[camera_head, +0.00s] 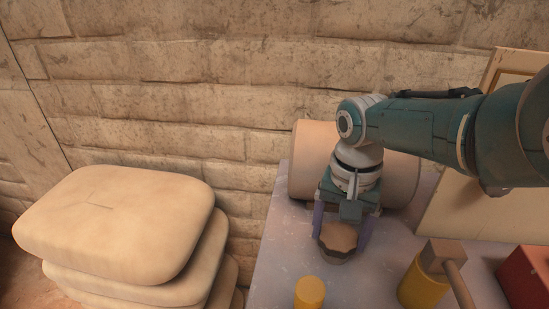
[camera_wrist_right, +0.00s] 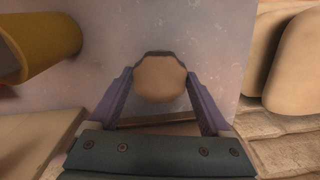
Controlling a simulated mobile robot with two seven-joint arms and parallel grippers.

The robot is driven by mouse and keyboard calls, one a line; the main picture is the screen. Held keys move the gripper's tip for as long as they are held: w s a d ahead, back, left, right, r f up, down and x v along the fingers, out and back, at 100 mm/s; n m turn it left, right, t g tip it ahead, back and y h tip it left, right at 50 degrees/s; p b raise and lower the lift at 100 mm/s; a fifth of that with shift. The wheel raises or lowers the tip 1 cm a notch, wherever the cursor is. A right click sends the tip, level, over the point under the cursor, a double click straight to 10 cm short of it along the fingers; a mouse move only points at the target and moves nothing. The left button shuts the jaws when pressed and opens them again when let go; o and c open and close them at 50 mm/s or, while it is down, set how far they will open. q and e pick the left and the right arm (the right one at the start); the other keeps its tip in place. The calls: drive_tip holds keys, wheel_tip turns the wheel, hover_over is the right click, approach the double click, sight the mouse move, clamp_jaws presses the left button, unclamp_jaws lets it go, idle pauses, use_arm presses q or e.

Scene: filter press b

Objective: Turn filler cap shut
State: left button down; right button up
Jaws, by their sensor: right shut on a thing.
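The filler cap (camera_head: 338,238) is a brown, scalloped round knob low over the grey-violet table top. My right gripper (camera_head: 342,238) reaches down from above, with one purple finger on each side of the cap. In the right wrist view, the cap (camera_wrist_right: 160,78) shows its tan top between the two fingertips of my right gripper (camera_wrist_right: 160,85), which is shut on it. What lies beneath the cap is hidden. My left gripper is not in view.
A tan cylinder (camera_head: 302,165) lies behind the gripper. A small yellow cylinder (camera_head: 310,292), a yellow pot with a brown handle (camera_head: 414,288) and a red box (camera_head: 527,277) stand nearby. Stacked pale sacks (camera_head: 120,222) are at left. A brick wall (camera_head: 200,90) closes the back.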

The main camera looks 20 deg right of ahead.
sight(338, 235)
drive_tip(key=o, duration=1.2)
wheel_tip(338, 235, up, 10)
drive_tip(key=p, duration=0.7)
